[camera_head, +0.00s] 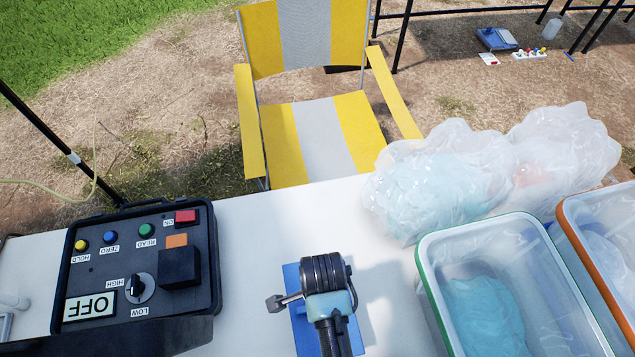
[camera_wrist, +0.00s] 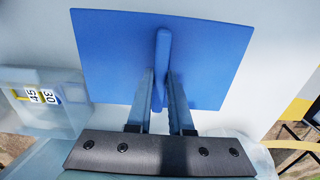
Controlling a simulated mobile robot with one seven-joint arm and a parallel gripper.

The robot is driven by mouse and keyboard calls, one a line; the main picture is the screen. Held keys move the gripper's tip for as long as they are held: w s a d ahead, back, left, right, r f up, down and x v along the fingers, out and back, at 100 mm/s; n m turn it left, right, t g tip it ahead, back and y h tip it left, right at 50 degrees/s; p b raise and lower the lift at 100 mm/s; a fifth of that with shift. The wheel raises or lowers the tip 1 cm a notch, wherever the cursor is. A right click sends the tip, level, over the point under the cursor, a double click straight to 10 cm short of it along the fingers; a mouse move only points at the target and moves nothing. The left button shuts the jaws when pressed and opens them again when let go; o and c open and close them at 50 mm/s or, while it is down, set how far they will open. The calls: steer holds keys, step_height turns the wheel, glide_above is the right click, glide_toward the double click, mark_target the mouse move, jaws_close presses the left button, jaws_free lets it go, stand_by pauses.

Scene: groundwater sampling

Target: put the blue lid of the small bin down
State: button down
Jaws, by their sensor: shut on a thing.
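The blue lid (camera_wrist: 110,60) is a flat rectangle with a raised ridge (camera_wrist: 162,55) along its middle. My gripper (camera_wrist: 161,88) is shut on this ridge, one finger on each side, in the wrist view. In the head view part of the lid (camera_head: 300,328) shows under my wrist, over the white table (camera_head: 385,290). The lid looks about level; I cannot tell whether it touches the table. My wrist hides its middle and my fingertips there. I cannot tell for sure which container is the small bin.
A green-rimmed bin (camera_head: 431,284) and an orange-rimmed bin (camera_head: 592,262) stand at right, with clear plastic bags (camera_head: 440,185) behind. A black control box (camera_head: 100,262) sits at left. A clear container (camera_wrist: 60,118) shows in the wrist view. A yellow-striped chair (camera_head: 325,140) stands beyond the table.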

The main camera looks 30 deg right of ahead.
steer(key=shift+f, duration=2.85)
steer(key=shift+f, duration=0.15)
steer(key=c, duration=0.8)
jaws_free()
step_height(320, 180, up, 12)
steer(key=shift+r+p, duration=0.2)
steer(key=shift+p, duration=0.1)
